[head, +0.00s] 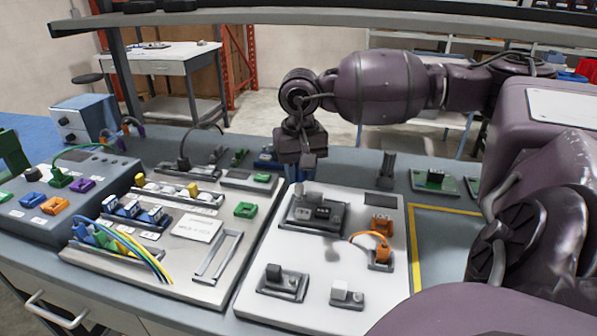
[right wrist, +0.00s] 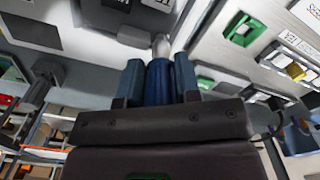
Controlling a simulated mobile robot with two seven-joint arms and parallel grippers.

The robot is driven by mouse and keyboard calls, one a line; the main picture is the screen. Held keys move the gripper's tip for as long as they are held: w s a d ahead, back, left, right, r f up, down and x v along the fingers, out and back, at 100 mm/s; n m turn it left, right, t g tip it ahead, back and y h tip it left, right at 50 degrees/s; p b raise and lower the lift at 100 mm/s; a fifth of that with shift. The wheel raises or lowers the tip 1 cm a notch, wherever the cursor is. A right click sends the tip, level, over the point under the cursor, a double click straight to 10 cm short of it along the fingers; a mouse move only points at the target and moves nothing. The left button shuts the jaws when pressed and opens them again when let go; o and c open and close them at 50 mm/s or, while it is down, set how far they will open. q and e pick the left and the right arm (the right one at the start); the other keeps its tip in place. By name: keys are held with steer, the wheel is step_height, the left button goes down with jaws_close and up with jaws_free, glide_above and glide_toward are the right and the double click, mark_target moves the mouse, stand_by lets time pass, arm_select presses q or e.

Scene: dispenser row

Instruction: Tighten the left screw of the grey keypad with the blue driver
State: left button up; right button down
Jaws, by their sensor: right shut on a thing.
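My right gripper (head: 304,166) hangs pointing down above the far part of the right white board. In the right wrist view the gripper (right wrist: 159,82) is shut on the blue driver, whose dark blue handle (right wrist: 158,85) stands between the two fingers. A pale grey part shows just beyond the handle; I cannot tell whether it touches a screw. The grey keypad appears to be the dark grey unit (head: 322,226) with small labelled blocks, just below the gripper in the head view. Its screws are too small to make out. My left gripper is not in view.
The left board (head: 200,285) carries several coloured cables and a metal frame. A yellow-edged area (head: 450,250) on the right looks clear.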

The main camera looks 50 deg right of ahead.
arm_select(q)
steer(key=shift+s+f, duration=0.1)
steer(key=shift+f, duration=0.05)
arm_select(e)
steer(key=shift+f+n, duration=0.2)
steer(key=shift+n, duration=0.4)
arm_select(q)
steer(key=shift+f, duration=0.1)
arm_select(e)
steer(key=shift+f, duration=0.2)
steer(key=shift+f, duration=0.35)
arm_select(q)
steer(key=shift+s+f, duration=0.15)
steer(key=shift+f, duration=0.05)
